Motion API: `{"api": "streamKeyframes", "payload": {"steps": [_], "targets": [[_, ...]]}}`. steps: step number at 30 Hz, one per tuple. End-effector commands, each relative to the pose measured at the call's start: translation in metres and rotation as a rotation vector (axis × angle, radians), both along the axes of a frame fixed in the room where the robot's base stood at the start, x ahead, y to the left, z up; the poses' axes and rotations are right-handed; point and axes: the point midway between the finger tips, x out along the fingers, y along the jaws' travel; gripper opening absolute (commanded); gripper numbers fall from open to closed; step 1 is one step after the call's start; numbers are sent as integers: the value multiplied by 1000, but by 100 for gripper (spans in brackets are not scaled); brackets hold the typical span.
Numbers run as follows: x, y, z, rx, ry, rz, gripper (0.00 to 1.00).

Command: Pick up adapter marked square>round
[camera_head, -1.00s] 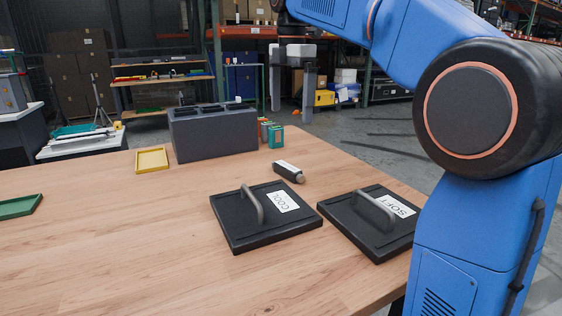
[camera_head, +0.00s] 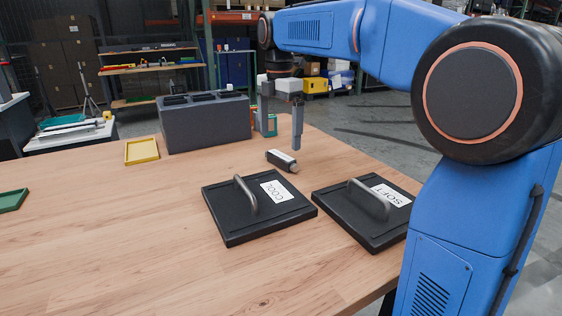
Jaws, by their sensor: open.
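A small dark cylinder-like piece (camera_head: 277,158) with a white label and a greyish end lies on the table behind the two black lids. Its marking is too small to read, so I cannot tell whether it is the adapter marked square>round. My gripper (camera_head: 280,132) is open and empty. Its two grey fingers point down above the back of the table, near the dark piece. The left finger partly hides small green and orange items (camera_head: 271,125) beside the grey block.
A black lid marked COOL (camera_head: 232,228) and one marked SOFT (camera_head: 350,230), both with handles, lie in front. A dark grey block with openings (camera_head: 205,128) stands behind. A yellow tray (camera_head: 141,151) and a green tray (camera_head: 12,200) are at left. The table's middle left is clear.

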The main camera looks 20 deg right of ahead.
Motion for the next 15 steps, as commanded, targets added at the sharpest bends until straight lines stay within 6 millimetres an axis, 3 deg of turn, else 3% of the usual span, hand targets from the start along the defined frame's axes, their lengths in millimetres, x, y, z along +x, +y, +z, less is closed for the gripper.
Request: {"api": "streamKeyframes", "payload": {"steps": [5,15], "targets": [[0,-1,-10,0,0,0,100],[-2,-5,-51,0,0,0,100]]}}
